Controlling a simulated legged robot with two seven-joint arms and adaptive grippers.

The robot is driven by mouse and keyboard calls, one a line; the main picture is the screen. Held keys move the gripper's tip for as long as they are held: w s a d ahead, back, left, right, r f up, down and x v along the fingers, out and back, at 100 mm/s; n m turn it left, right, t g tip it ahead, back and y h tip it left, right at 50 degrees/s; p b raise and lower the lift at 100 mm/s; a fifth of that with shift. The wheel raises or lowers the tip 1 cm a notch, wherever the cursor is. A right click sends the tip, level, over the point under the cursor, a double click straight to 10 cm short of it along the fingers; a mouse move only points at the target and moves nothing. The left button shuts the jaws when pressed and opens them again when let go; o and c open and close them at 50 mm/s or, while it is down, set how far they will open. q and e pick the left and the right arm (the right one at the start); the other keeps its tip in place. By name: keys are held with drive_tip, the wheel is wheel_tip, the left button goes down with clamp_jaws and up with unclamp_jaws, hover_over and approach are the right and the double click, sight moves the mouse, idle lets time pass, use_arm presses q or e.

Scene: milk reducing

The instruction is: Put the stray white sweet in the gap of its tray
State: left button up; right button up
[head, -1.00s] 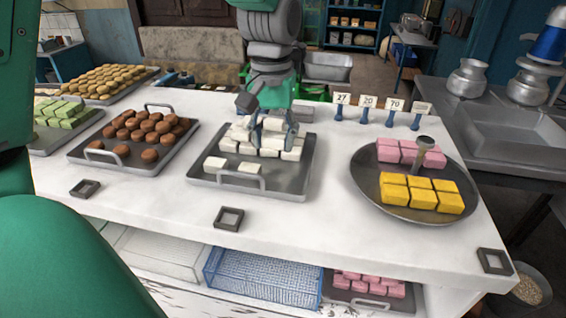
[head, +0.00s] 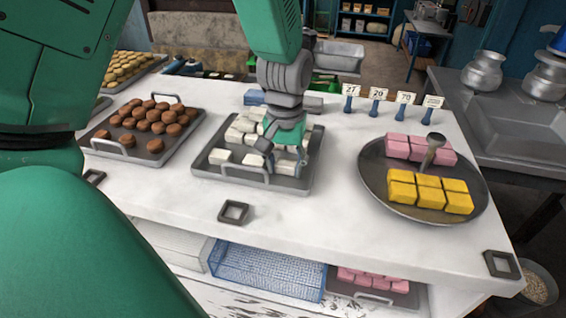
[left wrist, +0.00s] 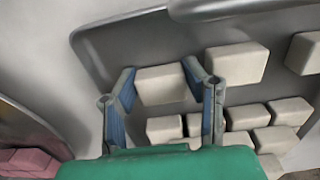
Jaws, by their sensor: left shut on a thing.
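The white sweets' metal tray (head: 216,172) lies mid-table, with white sweets in rows. My left gripper (left wrist: 159,72) has its two fingers on either side of one white sweet (left wrist: 162,86), shut on it, at the front right of the tray. Beside it in the front row are two more white sweets (left wrist: 236,63) (left wrist: 304,52). Further rows of white sweets (left wrist: 246,117) sit behind, partly hidden by the fingers and hand. In the head view the hand covers much of the held sweet. I cannot tell whether it touches the tray floor. My right gripper is not in view.
A tray of brown sweets (head: 98,140) lies to the left. A round platter (head: 385,207) with pink and yellow sweets stands to the right. Price cards (head: 378,94) stand behind. A square dark frame (head: 233,212) lies in front on clear white table.

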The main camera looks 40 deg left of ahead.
use_arm(q)
drive_tip(key=shift+s+d, duration=0.2)
drive_tip(key=shift+d, duration=0.7)
drive_tip(key=o, duration=0.8)
drive_tip(key=shift+w+d, duration=0.15)
drive_tip(key=shift+d, duration=0.25)
drive_tip(key=shift+a, duration=0.5)
drive_tip(key=shift+a+f, duration=0.15)
drive_tip(key=shift+a, duration=0.25)
drive_tip(key=shift+d, duration=0.65)
drive_tip(key=shift+r, duration=0.25)
drive_tip(key=shift+a+r, duration=0.15)
drive_tip(key=shift+r, duration=0.2)
drive_tip(key=shift+r+b, duration=0.5)
drive_tip(key=shift+r, duration=5.2)
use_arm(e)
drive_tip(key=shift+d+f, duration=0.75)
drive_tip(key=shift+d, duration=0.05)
